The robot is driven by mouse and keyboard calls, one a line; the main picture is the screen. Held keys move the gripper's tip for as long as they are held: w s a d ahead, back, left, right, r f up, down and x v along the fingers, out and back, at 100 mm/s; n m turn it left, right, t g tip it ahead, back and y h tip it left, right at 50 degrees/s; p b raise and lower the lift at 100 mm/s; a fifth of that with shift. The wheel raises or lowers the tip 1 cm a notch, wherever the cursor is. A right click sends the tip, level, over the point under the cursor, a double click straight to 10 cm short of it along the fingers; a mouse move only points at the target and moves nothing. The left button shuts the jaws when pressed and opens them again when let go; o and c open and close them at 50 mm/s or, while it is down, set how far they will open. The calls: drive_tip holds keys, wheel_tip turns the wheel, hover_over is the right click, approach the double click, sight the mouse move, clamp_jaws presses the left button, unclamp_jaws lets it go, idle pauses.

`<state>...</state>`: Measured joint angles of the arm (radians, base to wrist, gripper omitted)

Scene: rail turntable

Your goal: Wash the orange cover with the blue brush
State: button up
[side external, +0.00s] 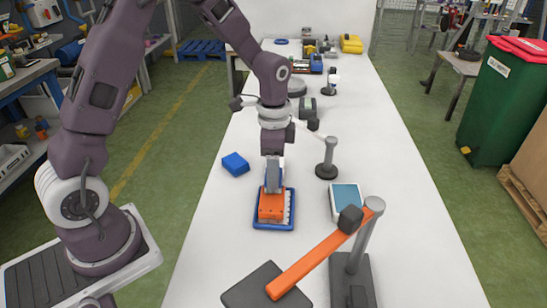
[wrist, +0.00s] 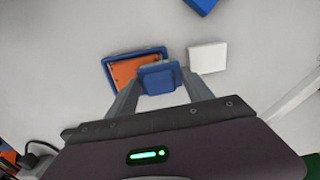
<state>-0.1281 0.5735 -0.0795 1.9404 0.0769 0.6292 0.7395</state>
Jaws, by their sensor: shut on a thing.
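The orange cover (side external: 271,208) lies in a shallow blue tray (side external: 275,228) on the white table. In the wrist view the orange cover (wrist: 132,72) and the blue tray (wrist: 108,64) are partly hidden behind my gripper. My gripper (side external: 273,186) points down, over or just above the cover in the side view. Its fingers (wrist: 158,80) are shut on a blue block-like piece, which looks like the blue brush (wrist: 158,76). The brush's bristles are hidden, so I cannot tell whether they touch the cover.
A blue block (side external: 235,164) lies left of and behind the tray. A light-blue-topped box (side external: 345,202) is to the right. A dark post (side external: 327,160) stands behind it. An orange bar (side external: 320,258) on a grey stand crosses the near side. A white block (wrist: 207,56) shows in the wrist view.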

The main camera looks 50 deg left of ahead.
drive_tip(key=shift+s+d+f, duration=0.2)
drive_tip(key=shift+s+d, duration=0.05)
drive_tip(key=shift+d, duration=0.1)
drive_tip(key=shift+c, duration=0.7)
drive_tip(key=shift+s+d, duration=2.6)
drive_tip(key=shift+d, duration=0.05)
drive_tip(key=shift+w+a, duration=2.8)
drive_tip(key=shift+a, duration=0.1)
drive_tip(key=shift+w+a+r, duration=0.1)
drive_tip(key=shift+w, duration=0.05)
drive_tip(key=shift+r, duration=3.95)
